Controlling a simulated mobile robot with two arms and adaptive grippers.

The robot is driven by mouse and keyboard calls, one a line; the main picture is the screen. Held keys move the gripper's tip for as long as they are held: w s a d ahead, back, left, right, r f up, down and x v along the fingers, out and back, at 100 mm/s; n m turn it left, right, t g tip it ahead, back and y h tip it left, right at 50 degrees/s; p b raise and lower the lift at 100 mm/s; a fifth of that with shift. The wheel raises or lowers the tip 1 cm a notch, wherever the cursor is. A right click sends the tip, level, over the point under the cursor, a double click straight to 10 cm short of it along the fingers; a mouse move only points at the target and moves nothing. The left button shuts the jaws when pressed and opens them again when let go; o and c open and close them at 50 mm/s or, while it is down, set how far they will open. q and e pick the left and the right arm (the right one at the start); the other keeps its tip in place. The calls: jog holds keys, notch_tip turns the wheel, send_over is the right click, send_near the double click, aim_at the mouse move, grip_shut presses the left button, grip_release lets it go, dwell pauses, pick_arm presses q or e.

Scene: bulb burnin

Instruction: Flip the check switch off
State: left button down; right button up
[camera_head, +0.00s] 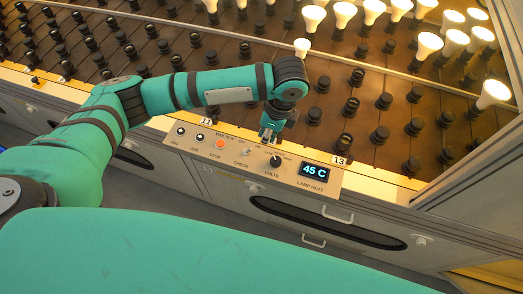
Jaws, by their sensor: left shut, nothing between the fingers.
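The control panel (285,179) is a pale sloped strip on the front of the bulb rack. It carries several labelled controls: two small knobs at the left, an orange STOP button (220,144), the CHECK switch (246,152), a dark VOLTS knob (275,161) and a LAMP HEAT display (314,170) reading 45 C. The CHECK switch is small and its position is too small to tell. My left gripper (267,138) is shut and empty, pointing down just above the panel, slightly right of the CHECK switch and behind the VOLTS knob. My right gripper is not in view.
Rows of dark sockets (320,85) fill the rack behind the panel. Several lit bulbs (428,45) stand at the upper right, and one (302,47) stands close behind my left wrist. Drawers with handles (338,216) lie below. Number tags 11 and 13 flank the panel.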

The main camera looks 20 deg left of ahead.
aim_at(259, 157)
pick_arm(q)
jog(key=shift+f, duration=0.1)
jog(key=f, duration=0.3)
jog(key=a+f, duration=0.1)
jog(key=f, duration=0.5)
jog(key=shift+a+f, duration=0.35)
jog(key=shift+a, duration=0.05)
jog(key=shift+w, duration=0.15)
